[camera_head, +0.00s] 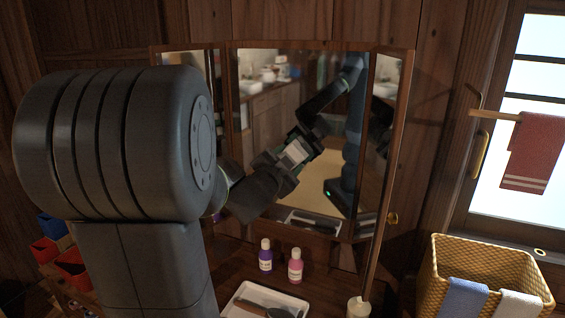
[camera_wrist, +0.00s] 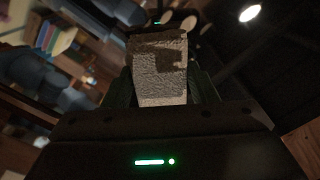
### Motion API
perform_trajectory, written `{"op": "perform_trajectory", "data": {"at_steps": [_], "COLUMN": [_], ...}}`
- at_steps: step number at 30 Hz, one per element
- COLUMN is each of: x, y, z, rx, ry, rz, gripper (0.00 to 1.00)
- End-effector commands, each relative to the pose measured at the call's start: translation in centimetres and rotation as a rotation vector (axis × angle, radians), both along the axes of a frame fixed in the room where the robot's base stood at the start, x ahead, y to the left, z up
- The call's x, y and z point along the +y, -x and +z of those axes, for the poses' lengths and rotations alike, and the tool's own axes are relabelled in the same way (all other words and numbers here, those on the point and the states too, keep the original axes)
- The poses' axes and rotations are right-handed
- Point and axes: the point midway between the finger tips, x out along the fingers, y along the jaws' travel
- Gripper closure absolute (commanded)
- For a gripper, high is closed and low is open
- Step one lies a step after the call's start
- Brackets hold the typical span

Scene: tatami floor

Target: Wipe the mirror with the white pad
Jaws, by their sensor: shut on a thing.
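The mirror (camera_head: 262,112) is a wooden-framed, three-panel vanity mirror at the middle of the head view. It reflects my arm and the room. My gripper (camera_head: 286,168) is in front of the centre panel, low and right of its middle. It is shut on the white pad (camera_head: 297,151), seen close to its own reflection. In the wrist view my gripper (camera_wrist: 162,80) holds the pad (camera_wrist: 160,88) between both fingers. The pad is pale and rough, with a brown patch near its far end. I cannot tell whether it touches the glass.
Below the mirror stand a purple bottle (camera_head: 265,257), a pink bottle (camera_head: 295,267) and a white tray (camera_head: 245,296) holding a dark item. A pale jar (camera_head: 358,307) is at the front. A wicker basket (camera_head: 447,262) with cloths is right. A red towel (camera_head: 534,150) hangs by the window.

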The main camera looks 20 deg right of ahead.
Motion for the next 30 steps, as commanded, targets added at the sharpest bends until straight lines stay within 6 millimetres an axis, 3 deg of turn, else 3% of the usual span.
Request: {"op": "perform_trajectory", "data": {"at_steps": [10, 15, 30], "x": [-2.1, -2.1, 0.0], "y": [2.3, 2.6, -0.2], "z": [-0.1, 0.0, 0.2], "rx": [-0.002, 0.000, 0.000], "ry": [0.002, 0.001, 0.001], "rz": [-0.004, -0.002, 0.001], "gripper": [0.66, 0.66, 0.66]}}
